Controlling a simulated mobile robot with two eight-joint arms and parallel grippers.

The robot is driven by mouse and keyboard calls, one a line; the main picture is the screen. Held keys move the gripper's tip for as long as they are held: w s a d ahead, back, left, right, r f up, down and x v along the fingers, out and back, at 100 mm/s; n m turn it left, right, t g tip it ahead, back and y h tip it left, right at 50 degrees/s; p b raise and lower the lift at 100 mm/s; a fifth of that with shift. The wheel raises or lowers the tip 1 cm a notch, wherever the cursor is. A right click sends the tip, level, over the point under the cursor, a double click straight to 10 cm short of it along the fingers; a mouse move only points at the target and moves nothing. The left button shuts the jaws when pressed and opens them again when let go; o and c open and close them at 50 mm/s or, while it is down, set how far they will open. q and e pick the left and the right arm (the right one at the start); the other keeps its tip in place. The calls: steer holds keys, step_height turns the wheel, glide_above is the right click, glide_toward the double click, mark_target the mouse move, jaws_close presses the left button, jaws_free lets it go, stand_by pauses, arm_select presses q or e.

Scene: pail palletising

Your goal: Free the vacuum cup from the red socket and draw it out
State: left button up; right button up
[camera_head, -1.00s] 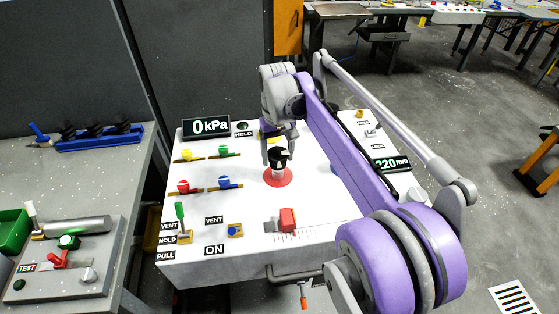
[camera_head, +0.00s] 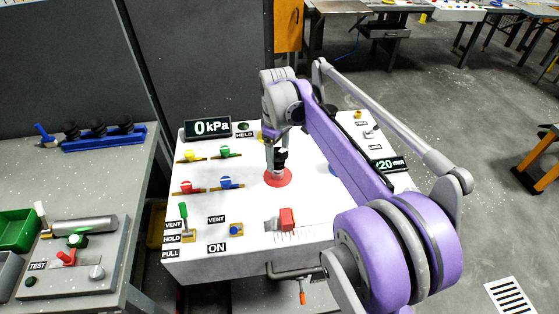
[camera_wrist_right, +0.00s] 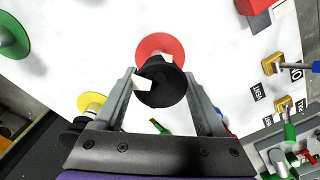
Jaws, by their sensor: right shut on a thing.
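The black vacuum cup (camera_head: 281,157) stands over the red socket (camera_head: 277,178), a round red disc on the white panel top. My right gripper (camera_head: 276,153) comes down from above and is shut on the cup. In the right wrist view, the cup (camera_wrist_right: 162,88) sits between the two grey fingers, with white pieces at its sides and the red socket (camera_wrist_right: 158,46) behind it. I cannot tell whether the cup's lower end is still seated in the socket. My left gripper is not in view.
The white panel (camera_head: 215,266) carries a 0 kPa display (camera_head: 208,129), several coloured valves, a green-handled lever (camera_head: 185,220) and a red block (camera_head: 287,219). A grey side bench (camera_head: 110,180) holds a blue rack (camera_head: 103,139) at left. My right arm covers the panel's right part.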

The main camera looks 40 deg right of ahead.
steer(key=shift+r+p, duration=1.05)
steer(key=shift+r, duration=0.35)
steer(key=shift+r+p, duration=1.4)
steer(key=shift+r, duration=0.65)
